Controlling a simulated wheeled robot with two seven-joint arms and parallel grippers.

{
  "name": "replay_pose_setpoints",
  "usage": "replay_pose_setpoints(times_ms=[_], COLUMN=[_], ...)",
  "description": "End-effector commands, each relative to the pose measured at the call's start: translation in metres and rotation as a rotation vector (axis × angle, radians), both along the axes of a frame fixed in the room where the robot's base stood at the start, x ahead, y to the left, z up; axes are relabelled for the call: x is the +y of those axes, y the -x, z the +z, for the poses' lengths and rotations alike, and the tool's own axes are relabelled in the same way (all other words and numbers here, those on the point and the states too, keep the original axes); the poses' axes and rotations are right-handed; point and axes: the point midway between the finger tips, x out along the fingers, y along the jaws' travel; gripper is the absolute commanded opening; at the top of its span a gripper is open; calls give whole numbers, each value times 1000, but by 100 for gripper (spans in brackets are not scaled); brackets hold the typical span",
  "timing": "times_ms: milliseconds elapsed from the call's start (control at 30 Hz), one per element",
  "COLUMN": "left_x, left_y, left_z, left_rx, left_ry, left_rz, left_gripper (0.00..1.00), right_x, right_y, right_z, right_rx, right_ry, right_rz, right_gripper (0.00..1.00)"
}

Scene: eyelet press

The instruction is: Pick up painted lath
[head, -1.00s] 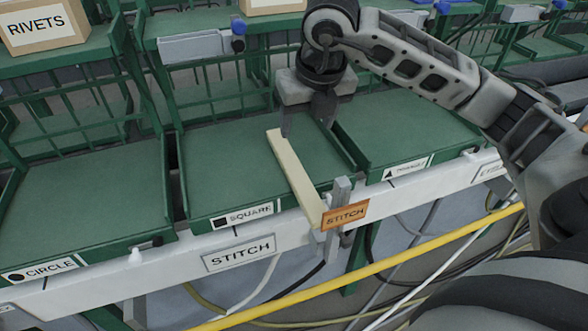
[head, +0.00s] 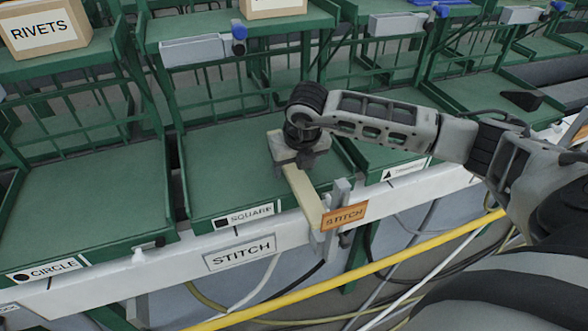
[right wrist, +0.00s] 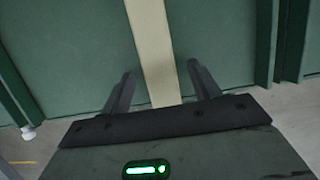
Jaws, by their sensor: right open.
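In the right wrist view the lath (right wrist: 152,50) runs between the two spread fingers of the right gripper (right wrist: 160,82), with a gap on each side. The right gripper is open and holds nothing. My left gripper is not in view.
The CIRCLE tray (head: 75,215) to the left is empty. A yellow rail (head: 400,262) runs in front. A RIVETS box (head: 42,27) sits on the upper shelf.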

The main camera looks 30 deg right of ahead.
Motion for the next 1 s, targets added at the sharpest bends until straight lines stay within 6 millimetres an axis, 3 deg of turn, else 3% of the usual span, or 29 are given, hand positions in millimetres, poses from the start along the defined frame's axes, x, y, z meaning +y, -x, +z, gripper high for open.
replay_pose_setpoints(times_ms=[267,400,467,767,1000], left_x=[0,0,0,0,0], left_y=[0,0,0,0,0], left_z=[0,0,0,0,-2], left_rx=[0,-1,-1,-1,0], left_ry=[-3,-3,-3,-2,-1], left_rz=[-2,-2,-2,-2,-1], left_gripper=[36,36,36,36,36], right_x=[0,0,0,0,0], right_y=[-1,-1,-1,-1,-2], right_z=[-4,-3,-3,-1,18], right_rx=[0,-1,-1,-2,-5], right_ry=[0,0,0,0,-1], right_rz=[0,0,0,0,0], right_gripper=[62,23,10,10,10])
